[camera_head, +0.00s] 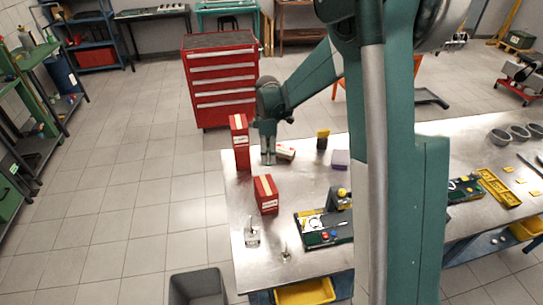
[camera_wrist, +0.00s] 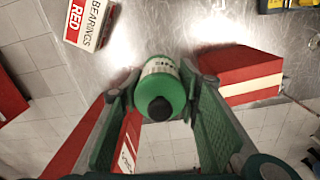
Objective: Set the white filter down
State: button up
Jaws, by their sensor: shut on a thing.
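My gripper (camera_wrist: 160,95) is shut on a green cylinder (camera_wrist: 172,68) with a white label band and a black knob at the near end. In the head view my gripper (camera_head: 268,158) points down at the far left corner of the metal table (camera_head: 215,215), between a tall red box and a small red and white box. The cylinder is hard to make out there. I cannot tell whether it touches the tabletop.
The tall red box (camera_head: 240,142) stands just left of my gripper; the small red and white box (camera_head: 285,153) lies just right. Another red box (camera_head: 265,195) stands nearer. A black and yellow item (camera_head: 322,140) and purple block (camera_head: 340,159) are farther right. A grey bin (camera_head: 197,288) is on the floor.

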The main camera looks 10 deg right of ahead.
jog(key=shift+d, duration=0.1)
jog(key=d+m, duration=1)
jog(key=d, duration=0.3)
jog(key=shift+d+r, duration=0.15)
jog(key=shift+d, duration=0.25)
jog(key=shift+f, duration=3.15)
jog(key=shift+f, duration=1.85)
jog(key=shift+f, duration=0.2)
jog(key=o, duration=1)
jog(key=shift+c, duration=0.2)
